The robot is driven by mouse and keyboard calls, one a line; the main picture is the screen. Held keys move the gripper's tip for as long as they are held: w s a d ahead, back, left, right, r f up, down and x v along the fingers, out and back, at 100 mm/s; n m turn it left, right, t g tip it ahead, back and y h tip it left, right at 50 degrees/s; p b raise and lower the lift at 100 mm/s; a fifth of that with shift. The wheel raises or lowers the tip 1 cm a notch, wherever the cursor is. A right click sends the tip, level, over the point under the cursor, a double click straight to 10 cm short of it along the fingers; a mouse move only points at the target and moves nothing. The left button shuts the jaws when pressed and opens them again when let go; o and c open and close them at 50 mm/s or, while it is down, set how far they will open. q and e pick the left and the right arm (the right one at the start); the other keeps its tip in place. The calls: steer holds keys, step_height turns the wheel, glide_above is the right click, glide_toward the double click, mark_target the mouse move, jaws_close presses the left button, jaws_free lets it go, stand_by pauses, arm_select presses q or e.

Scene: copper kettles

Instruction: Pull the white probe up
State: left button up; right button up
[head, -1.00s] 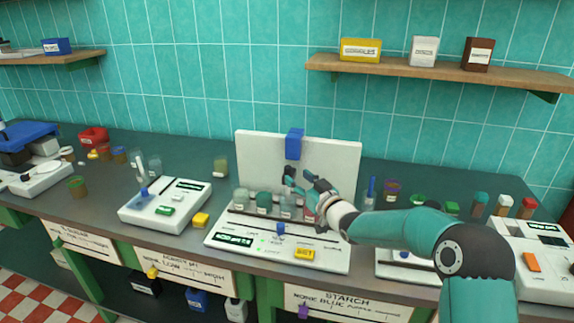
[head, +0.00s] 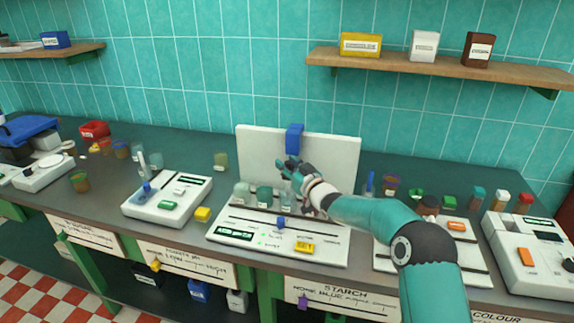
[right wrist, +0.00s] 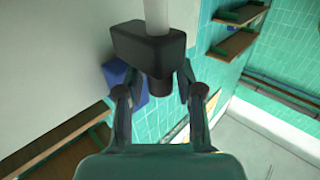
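The white probe (right wrist: 157,14) shows in the right wrist view as a pale rod coming out of a dark block (right wrist: 140,44) with a short dark cylinder (right wrist: 160,84) beneath it. My right gripper (right wrist: 160,92) has its two fingers apart, one on each side of the cylinder. Small gaps seem to show, and I cannot tell whether either finger touches. In the head view my right gripper (head: 289,170) is in front of the white upright panel (head: 260,155), just below the blue block (head: 294,139). It hides the probe there. My left gripper is not in view.
Several glass jars (head: 264,195) stand below the gripper on the white station (head: 225,222) with a yellow button (head: 304,247). Other white devices stand left (head: 150,211) and right (head: 535,270). A wooden shelf (head: 440,67) with boxes hangs above right.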

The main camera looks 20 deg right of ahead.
jaws_close()
steer(key=shift+r, duration=0.1)
step_height(320, 180, up, 7)
steer(key=shift+r+p, duration=0.15)
steer(key=shift+p, duration=0.95)
steer(key=shift+o, duration=2.1)
jaws_free()
